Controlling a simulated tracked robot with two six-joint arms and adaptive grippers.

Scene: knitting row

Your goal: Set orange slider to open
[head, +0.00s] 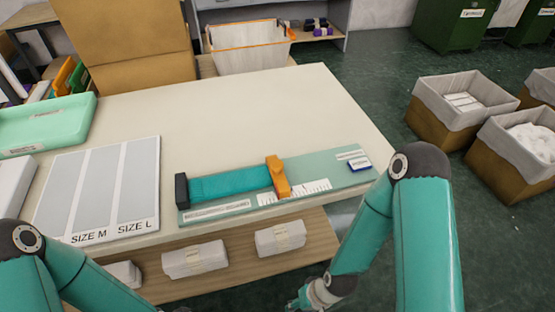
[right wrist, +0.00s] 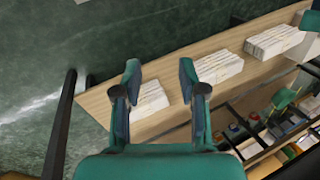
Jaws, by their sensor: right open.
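The orange slider (head: 278,177) stands across a pale green gauge board (head: 335,172) on the table. A teal knitted strip (head: 230,184) lies between a black end block (head: 181,191) and the slider, apparently reaching both. A white ruler scale (head: 296,193) runs along the board's front beside the slider. My right gripper (right wrist: 160,74) is open and empty in the right wrist view, over the floor and lower shelf. In the head view it is low, below the table front and well apart from the slider. My left gripper is out of view; only its arm shows at lower left.
A size board (head: 101,190) marked SIZE M and SIZE L lies left of the gauge. A mint tray (head: 46,122) is farther left. White bundles (head: 195,259) lie on the shelf beneath. The tabletop behind the gauge is clear. Lined boxes (head: 460,105) stand on the right floor.

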